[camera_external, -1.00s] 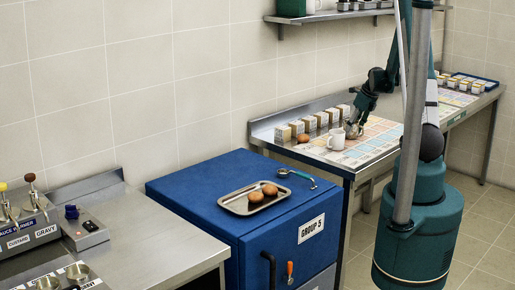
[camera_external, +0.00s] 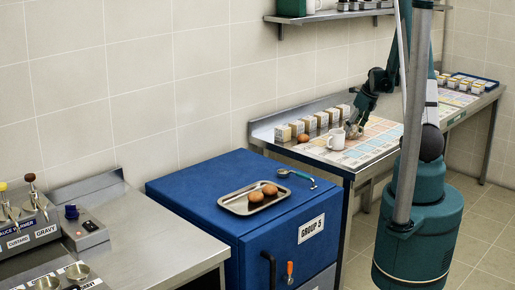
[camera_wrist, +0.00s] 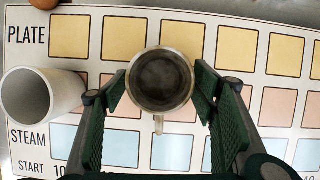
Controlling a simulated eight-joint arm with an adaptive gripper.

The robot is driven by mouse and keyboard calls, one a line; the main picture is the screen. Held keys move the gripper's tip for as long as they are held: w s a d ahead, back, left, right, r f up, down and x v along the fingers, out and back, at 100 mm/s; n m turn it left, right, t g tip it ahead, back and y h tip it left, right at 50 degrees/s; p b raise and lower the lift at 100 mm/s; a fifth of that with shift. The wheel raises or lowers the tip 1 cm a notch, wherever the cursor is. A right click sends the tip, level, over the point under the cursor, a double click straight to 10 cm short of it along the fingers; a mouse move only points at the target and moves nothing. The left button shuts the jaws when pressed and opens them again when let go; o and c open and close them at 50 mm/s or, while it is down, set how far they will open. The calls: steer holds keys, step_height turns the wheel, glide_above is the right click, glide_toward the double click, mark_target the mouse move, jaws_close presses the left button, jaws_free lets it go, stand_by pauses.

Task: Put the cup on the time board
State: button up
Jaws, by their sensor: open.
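The time board (camera_wrist: 235,17) is a pale printed sheet with coloured squares and the words PLATE, STEAM and START; it also shows in the external view (camera_external: 376,141). A round cup (camera_wrist: 160,80) with a grey inside and a small handle stands over the board's upper rows in the wrist view. My gripper (camera_wrist: 160,93) is open, with one finger on each side of this cup. I cannot tell whether the fingers touch it. A white mug (camera_wrist: 28,96) is left of the fingers; in the external view the white mug (camera_external: 336,139) stands beside my gripper (camera_external: 354,131).
A row of small boxes (camera_external: 309,123) lines the wall behind the board. A brown egg-like item (camera_external: 303,138) lies left of the mug. A shelf (camera_external: 330,15) hangs above.

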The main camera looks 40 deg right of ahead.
steer(key=shift+p+v, duration=0.4)
steer(key=shift+v, duration=5.6)
steer(key=a+r+n, duration=0.7)
steer(key=a+n, duration=0.1)
steer(key=a, duration=0.4)
steer(key=a+r+n, duration=0.6)
steer(key=a+n, duration=0.1)
steer(key=a, duration=0.6)
steer(key=s+a+r+n+t, duration=0.1)
steer(key=s+a+r+n, duration=0.1)
steer(key=s+a+n, duration=0.4)
steer(key=s+a+r+n+t, duration=0.1)
steer(key=s+a+n, duration=0.6)
steer(key=a+n, duration=0.7)
steer(key=shift+s+a+r+t, duration=0.3)
steer(key=shift+a+r, duration=0.4)
steer(key=shift+a, duration=0.35)
steer(key=shift+f, duration=0.1)
